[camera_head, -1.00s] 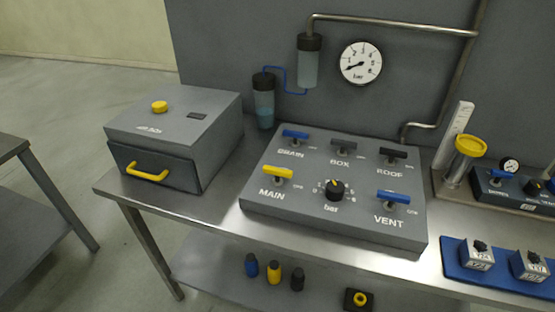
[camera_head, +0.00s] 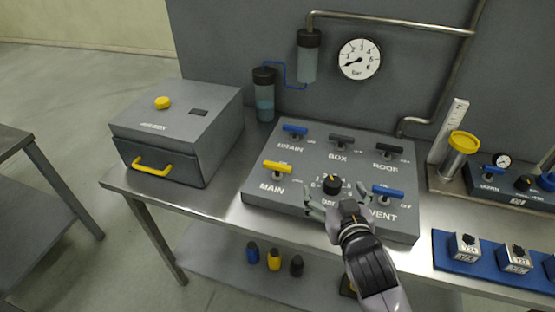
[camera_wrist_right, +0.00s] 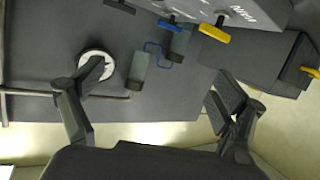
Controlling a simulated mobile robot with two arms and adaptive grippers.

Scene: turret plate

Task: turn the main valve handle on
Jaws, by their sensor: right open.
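The yellow MAIN handle (camera_head: 277,167) sits at the front left of the grey valve panel (camera_head: 270,199). It is a bar on a short stem, lying roughly left to right. My right gripper (camera_head: 338,198) is open and empty over the front of the panel, right of the MAIN handle and close to the black bar knob (camera_head: 332,184). It does not touch the MAIN handle. In the right wrist view the yellow handle (camera_wrist_right: 214,33) shows beyond the spread fingers of my right gripper (camera_wrist_right: 160,75). My left gripper is not in view.
A grey box with a yellow drawer handle (camera_head: 153,169) is at left. A round gauge (camera_head: 359,60) hangs behind.

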